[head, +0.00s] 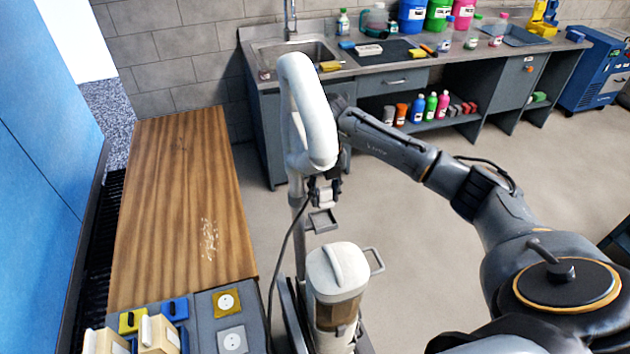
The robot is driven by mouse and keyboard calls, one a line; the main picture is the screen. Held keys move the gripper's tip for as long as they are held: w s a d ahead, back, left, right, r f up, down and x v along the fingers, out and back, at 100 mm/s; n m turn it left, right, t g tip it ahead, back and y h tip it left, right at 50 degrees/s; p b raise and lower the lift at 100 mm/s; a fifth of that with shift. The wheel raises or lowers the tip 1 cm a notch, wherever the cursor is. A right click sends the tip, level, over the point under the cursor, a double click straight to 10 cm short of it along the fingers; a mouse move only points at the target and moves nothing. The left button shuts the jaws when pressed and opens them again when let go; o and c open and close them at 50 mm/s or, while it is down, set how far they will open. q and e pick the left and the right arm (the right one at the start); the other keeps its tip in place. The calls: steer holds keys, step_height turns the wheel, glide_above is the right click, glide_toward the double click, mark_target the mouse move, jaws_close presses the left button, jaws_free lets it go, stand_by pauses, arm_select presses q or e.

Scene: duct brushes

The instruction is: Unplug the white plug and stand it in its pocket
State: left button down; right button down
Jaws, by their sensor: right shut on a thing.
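My right gripper (326,184) is shut on the white plug (325,197), partly hidden behind the upright machine's white looped handle. The plug hangs below the fingers, just above a small grey open pocket (321,221) on the machine's pole; I cannot tell whether it touches the pocket. A dark cord (283,247) runs from near the plug down to the lower left. A yellow socket (227,302) and a grey socket (232,341) on the grey panel at the bottom are both empty. My left gripper is not in view.
The white upright machine (337,270) with its looped handle (307,105) stands in the middle. Yellow and blue blocks (133,320) sit at the bottom left. A sink counter (400,65) with bottles lines the back wall. The floor at right is open.

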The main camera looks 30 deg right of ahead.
mark_target(323, 222)
steer(key=shift+w, duration=0.15)
steer(key=shift+w+f, duration=0.1)
steer(key=shift+f, duration=0.05)
steer(key=shift+f+b, duration=0.3)
steer(key=shift+b, duration=0.1)
steer(key=shift+f+b, duration=0.55)
steer(key=shift+f, duration=0.4)
step_height(323, 222, down, 2)
steer(key=shift+f+b, duration=0.1)
steer(key=shift+b, duration=0.6)
steer(key=shift+f+b, duration=0.7)
steer(key=shift+f, duration=0.15)
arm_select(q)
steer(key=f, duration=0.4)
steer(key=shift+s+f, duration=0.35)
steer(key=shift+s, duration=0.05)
arm_select(e)
steer(key=shift+s, duration=0.2)
